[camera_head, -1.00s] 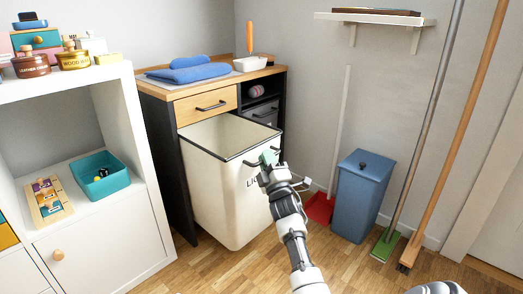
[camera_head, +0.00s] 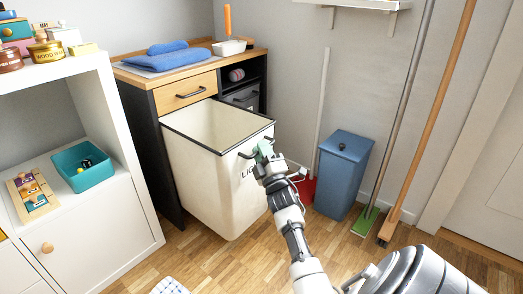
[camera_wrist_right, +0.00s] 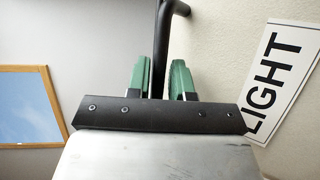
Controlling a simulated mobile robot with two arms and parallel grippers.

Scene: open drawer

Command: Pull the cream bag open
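The cream bag (camera_head: 205,185) is a tall bin-like hamper with a black rim and a sign starting "LIG" in the head view. It is pulled well out of the dark cabinet, with its open top showing. The sign reads "LIGHT" in the right wrist view (camera_wrist_right: 285,80). My right gripper (camera_head: 262,150) is at the black handle on the bag's front. In the right wrist view its green fingertips (camera_wrist_right: 160,80) stand on either side of the black handle bar (camera_wrist_right: 161,45), closed on it. My left gripper is not in view.
The cabinet (camera_head: 140,125) has a shut wooden drawer (camera_head: 185,90) above the bag. A blue bin (camera_head: 343,175), a red dustpan (camera_head: 308,188) and leaning poles stand to the right. A white shelf unit (camera_head: 130,190) stands left. A checked cloth (camera_head: 168,286) shows at the bottom edge.

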